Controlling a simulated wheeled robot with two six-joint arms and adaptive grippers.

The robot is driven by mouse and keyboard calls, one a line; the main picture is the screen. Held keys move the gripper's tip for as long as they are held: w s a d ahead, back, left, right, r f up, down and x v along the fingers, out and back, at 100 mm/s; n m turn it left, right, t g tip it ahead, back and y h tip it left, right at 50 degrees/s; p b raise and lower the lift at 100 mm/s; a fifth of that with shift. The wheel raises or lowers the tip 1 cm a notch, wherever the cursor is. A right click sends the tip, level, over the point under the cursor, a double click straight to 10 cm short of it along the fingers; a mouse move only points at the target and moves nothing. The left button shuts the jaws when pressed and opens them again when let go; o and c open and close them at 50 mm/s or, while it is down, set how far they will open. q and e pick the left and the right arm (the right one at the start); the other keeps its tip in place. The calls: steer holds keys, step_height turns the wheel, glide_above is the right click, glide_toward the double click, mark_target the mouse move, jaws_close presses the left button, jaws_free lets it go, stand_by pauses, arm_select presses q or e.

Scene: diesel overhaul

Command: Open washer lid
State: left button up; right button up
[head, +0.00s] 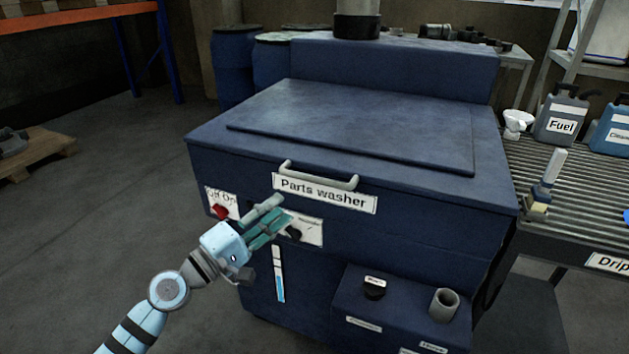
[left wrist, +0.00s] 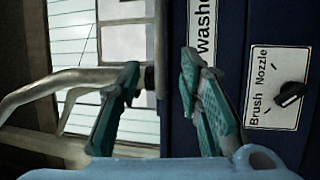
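The dark blue parts washer (head: 420,235) fills the middle of the head view. Its flat lid (head: 370,120) is closed. A pale bar handle (head: 320,177) sticks out from the front edge, above the "Parts washer" label (head: 325,196). My left gripper (head: 276,218) is open and empty, in front of the washer, below and left of the handle. In the left wrist view the gripper (left wrist: 165,95) has its fingers apart. The handle (left wrist: 55,85) runs behind the left finger, and its mount shows between the fingers. I cannot tell whether they touch. My right gripper is not in view.
A red on/off switch (head: 221,211) and a brush/nozzle knob (head: 294,234) sit on the washer front near my left gripper. A lower box (head: 400,310) juts out at lower right. A slatted drip table (head: 585,210) stands at right.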

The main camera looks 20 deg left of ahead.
mark_target(316, 180)
arm_select(q)
steer(key=p+x, duration=0.1)
steer(key=x, duration=1)
steer(key=shift+w+d, duration=0.1)
steer(key=shift+w, duration=0.35)
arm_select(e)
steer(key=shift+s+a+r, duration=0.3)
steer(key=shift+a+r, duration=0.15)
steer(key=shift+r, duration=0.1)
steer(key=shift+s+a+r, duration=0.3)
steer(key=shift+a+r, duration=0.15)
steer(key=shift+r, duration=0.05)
arm_select(q)
jaws_close()
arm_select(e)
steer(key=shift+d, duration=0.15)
